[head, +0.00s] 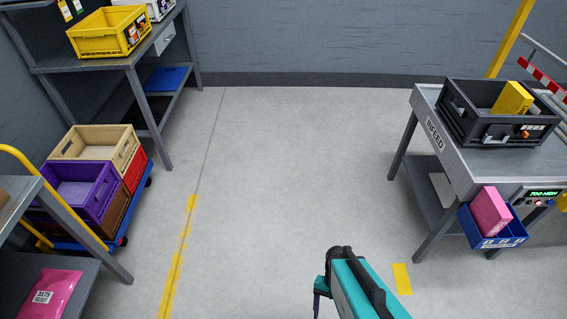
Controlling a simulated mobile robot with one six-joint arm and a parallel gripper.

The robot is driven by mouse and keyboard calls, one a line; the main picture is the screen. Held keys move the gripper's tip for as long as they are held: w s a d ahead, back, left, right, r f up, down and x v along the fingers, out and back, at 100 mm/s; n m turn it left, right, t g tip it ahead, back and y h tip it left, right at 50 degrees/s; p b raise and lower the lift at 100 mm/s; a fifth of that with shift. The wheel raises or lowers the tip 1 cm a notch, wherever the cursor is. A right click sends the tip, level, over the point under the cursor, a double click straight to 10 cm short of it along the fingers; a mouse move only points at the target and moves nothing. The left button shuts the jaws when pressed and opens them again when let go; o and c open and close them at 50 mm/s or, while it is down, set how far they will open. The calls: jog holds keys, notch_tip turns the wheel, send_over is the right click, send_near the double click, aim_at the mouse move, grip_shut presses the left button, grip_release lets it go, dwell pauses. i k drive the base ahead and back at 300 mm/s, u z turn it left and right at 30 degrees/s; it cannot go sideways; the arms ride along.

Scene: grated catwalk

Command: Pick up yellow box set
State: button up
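A yellow box (513,98) stands tilted in a dark grey crate (462,122) on the metal table marked INFEED at the right. Its lower part is hidden by the crate. Small orange and dark items show beside it, at the crate's front right. A yellow crate (92,42) with labels on its side stands on the bench at the upper left. My teal and black arm reaches in from the bottom edge. My gripper (321,288) shows only as a small dark part at the arm's left, over the floor and far from both yellow things; its fingers cannot be made out.
The INFEED table (432,112) carries a blue bin (480,236) with a pink box (490,212) at its front. Purple (74,208) and tan (124,148) crates stand on a blue trolley at left. A pink packet (50,294) lies on a lower-left shelf. The middle floor is clear.

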aim_at(514, 99)
jog(key=z, duration=4.3)
jog(key=i, duration=0.1)
jog(key=u, duration=2.95)
